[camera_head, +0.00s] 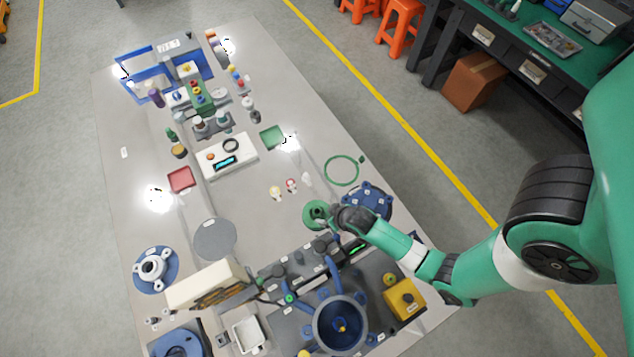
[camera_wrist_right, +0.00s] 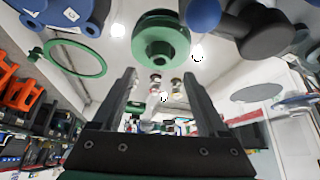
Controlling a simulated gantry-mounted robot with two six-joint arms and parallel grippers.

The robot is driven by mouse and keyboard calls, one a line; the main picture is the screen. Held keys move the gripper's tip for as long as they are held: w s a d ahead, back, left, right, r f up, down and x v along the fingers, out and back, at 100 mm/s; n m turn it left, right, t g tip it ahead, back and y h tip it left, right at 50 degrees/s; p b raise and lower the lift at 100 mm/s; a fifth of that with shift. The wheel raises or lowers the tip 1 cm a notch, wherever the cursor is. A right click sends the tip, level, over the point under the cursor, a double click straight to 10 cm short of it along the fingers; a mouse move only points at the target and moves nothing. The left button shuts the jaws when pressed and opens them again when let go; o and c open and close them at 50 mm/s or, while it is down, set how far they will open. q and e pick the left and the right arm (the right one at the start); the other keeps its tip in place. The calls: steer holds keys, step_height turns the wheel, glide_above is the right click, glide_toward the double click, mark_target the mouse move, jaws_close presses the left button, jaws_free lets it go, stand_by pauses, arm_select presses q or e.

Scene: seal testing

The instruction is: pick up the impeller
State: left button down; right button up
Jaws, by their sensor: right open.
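A green round part with a raised central hub, which looks like the impeller (camera_head: 316,212), sits on the grey table right of centre in the head view. It also shows at the top of the right wrist view (camera_wrist_right: 160,40), beyond the fingertips. My right gripper (camera_head: 337,217) is just to its right in the head view. In the right wrist view the two dark fingers (camera_wrist_right: 159,78) are spread apart with nothing between them. Whether a finger touches the green part cannot be told. My left gripper is not in view.
A blue flanged part (camera_head: 372,197) lies close behind my right gripper, and a green ring (camera_head: 341,170) lies above it. A blue pump-like housing (camera_head: 340,322) and a yellow box (camera_head: 404,299) stand below. The table's middle has free room.

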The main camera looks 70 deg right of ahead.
mark_target(315, 211)
steer(key=x, duration=0.2)
steer(key=shift+w+d+f, duration=0.15)
steer(key=shift+w+f, duration=0.1)
steer(key=shift+f, duration=0.05)
steer(key=b+x, duration=0.2)
steer(key=x, duration=0.3)
steer(key=shift+w+b, duration=0.25)
steer(key=shift+b, duration=0.1)
steer(key=shift+r, duration=0.1)
steer(key=shift+c, duration=0.3)
jaws_close()
